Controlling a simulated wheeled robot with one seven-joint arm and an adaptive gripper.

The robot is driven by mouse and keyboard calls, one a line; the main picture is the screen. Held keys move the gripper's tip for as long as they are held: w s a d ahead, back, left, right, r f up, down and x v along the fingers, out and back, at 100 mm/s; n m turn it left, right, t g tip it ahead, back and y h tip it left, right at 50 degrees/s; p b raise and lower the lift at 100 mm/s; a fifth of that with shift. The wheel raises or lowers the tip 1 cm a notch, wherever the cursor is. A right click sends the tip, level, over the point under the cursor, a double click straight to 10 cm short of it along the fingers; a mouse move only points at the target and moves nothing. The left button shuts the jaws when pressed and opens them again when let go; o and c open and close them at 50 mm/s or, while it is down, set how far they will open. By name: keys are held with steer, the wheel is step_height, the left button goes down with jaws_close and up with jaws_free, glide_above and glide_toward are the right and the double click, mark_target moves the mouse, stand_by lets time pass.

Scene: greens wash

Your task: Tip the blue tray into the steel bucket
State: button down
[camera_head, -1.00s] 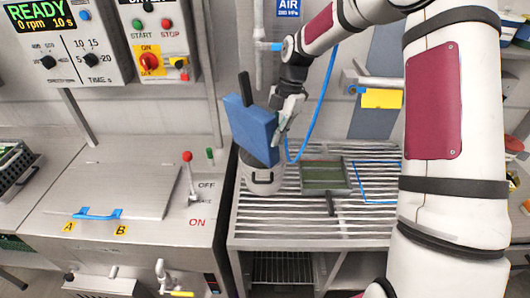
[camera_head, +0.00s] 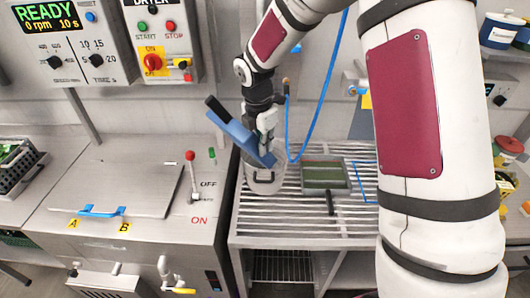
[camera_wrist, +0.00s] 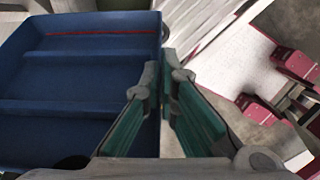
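The blue tray (camera_head: 240,138), with a black handle (camera_head: 216,107), is held tilted over the steel bucket (camera_head: 264,182). Its lower right end slopes down to the bucket's mouth; whether it touches the rim is hard to tell. My gripper (camera_head: 266,146) is shut on the tray's side wall. In the wrist view the fingers (camera_wrist: 163,98) close at the tray's right edge. The tray's inside (camera_wrist: 80,75) shows blue ridges and a red line, with no contents visible. The inside of the bucket is hidden behind the tray.
The bucket stands at the left of a slatted steel table (camera_head: 300,222). A tray with green compartments (camera_head: 325,176) lies right of it. A lever with a red knob (camera_head: 190,156) stands to the left on the machine top. A blue air hose (camera_head: 322,92) hangs behind.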

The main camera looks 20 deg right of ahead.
mark_target(254, 148)
steer(key=shift+s+a+f+t+h, duration=0.25)
steer(key=shift+a+f+t+h, duration=0.1)
steer(key=shift+a+f+h, duration=0.25)
steer(key=shift+s+a+f+t+h, duration=0.2)
steer(key=shift+a+f+t+h, duration=0.15)
steer(key=shift+a+h, duration=0.3)
steer(key=shift+s+a+r+t+h, duration=0.1)
steer(key=shift+s+a+t+h, duration=0.3)
steer(key=shift+a+h, duration=0.35)
steer(key=s+a+f+t+h+b, duration=0.3)
steer(key=a+f+h, duration=0.4)
steer(key=f, duration=0.1)
steer(key=shift+s+f, duration=0.25)
steer(key=shift+f, duration=0.1)
steer(key=shift+s+a, duration=0.1)
